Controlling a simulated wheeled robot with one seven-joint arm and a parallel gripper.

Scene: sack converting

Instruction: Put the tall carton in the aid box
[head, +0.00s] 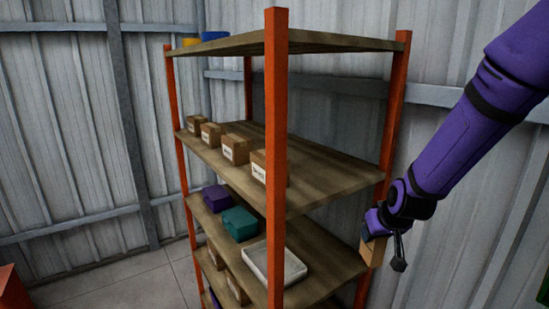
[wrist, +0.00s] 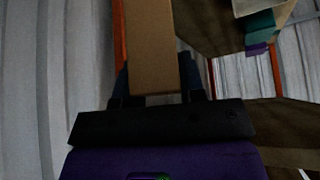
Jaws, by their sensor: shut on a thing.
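My gripper (head: 379,236) is shut on a tall brown carton (head: 373,251), just right of the shelf rack's right front side. In the wrist view the carton (wrist: 152,45) stands out lengthwise between the two fingers of my gripper (wrist: 155,85). The fingers hide part of its sides. I cannot tell which container is the aid box. A purple box (head: 216,198), a teal box (head: 240,223) and a pale open tray (head: 275,262) sit on a middle shelf, left of my gripper. The teal box also shows in the wrist view (wrist: 262,26).
The rack has orange posts (head: 276,150) and wooden shelves. Several small cartons (head: 235,149) stand on the shelf above, and more brown cartons (head: 237,288) on the shelf below. A red thing (head: 12,290) is at the lower left. Ribbed metal walls stand behind.

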